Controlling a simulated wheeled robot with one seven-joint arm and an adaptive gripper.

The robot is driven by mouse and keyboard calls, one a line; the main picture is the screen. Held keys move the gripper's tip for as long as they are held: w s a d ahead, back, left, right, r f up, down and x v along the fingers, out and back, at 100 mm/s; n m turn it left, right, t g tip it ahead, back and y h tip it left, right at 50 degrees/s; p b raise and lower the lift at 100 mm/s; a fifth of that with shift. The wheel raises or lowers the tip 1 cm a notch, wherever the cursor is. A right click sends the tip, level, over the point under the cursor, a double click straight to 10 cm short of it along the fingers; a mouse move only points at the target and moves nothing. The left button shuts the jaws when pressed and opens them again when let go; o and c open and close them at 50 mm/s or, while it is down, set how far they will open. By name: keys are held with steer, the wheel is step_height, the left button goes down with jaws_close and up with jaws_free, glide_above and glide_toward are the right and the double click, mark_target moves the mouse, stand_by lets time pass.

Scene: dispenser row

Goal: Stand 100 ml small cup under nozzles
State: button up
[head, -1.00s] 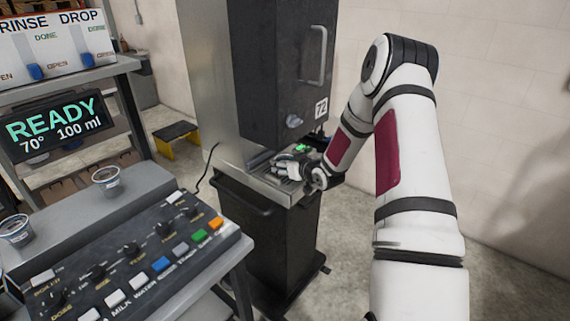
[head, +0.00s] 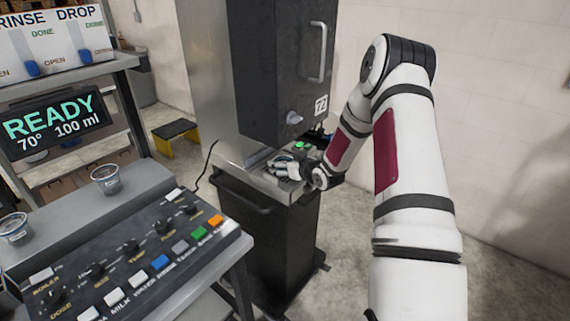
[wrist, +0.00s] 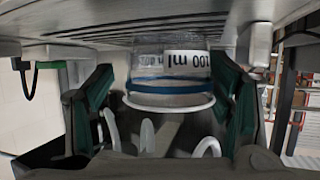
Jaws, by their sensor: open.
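A small clear cup (wrist: 172,75) with a blue band and a white "100 ml" label shows upside down in the wrist view. Its base is against the grey slatted tray (wrist: 80,42), which is at the top of that inverted picture. My gripper (wrist: 172,100) is open, with one dark green finger on each side of the cup. Several curved white tubes (wrist: 148,135) show near its rim; I cannot tell if they are the nozzles. In the head view my gripper (head: 288,166) is low at the front of the dark machine (head: 283,75), over its tray ledge (head: 240,175). The cup is hard to make out there.
Two other clear cups, one near the screen (head: 105,180) and one at the left edge (head: 14,229), stand on the grey console shelf. A button panel (head: 130,262) lies in front. The screen (head: 55,124) reads READY, 70°, 100 ml. A green light (head: 298,146) shows on the machine.

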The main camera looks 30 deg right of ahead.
steer(key=shift+s+a+f, duration=0.1)
steer(key=shift+a, duration=0.05)
steer(key=v, duration=1.2)
steer(key=shift+r, duration=0.2)
